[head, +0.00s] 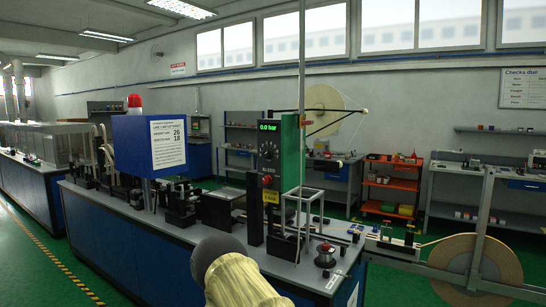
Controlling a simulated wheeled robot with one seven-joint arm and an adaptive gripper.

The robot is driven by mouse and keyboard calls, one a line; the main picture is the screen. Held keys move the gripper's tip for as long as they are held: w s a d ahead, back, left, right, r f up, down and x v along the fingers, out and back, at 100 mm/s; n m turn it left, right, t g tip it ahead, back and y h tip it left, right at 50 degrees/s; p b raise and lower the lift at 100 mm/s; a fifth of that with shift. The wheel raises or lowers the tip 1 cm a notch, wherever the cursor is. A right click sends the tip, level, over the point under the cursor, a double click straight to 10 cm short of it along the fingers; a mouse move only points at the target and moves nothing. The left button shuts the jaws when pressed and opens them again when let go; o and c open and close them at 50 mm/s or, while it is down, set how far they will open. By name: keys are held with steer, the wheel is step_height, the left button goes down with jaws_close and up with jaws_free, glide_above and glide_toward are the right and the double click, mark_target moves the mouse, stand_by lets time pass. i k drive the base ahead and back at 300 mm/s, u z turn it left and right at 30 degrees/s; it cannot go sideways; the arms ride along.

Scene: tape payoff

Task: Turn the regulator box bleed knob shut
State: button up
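The regulator box (279,143) is a tall dark box with a green side, standing upright on the bench in the head view. Its green display (268,127) reads 0.0 bar. A dark round knob (268,149) sits below the display. Lower down is a small label that seems to read BLEED, with a small red bleed knob (267,180) under it. How far the bleed knob is turned is too small to tell. A yellow label (270,196) is below it. My arm shows at the bottom centre, in front of the bench and apart from the box. My gripper is not in view.
A blue box with a red lamp (134,101) stands left of the regulator box. A white frame (303,212) and a dark-red-topped part (326,255) stand to its right on the bench (200,240). A large tape reel (475,262) is at right. Green floor is clear at lower left.

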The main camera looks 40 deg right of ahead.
mark_target(268, 179)
steer(key=z, duration=1.05)
steer(key=i, duration=0.55)
steer(key=u, duration=0.55)
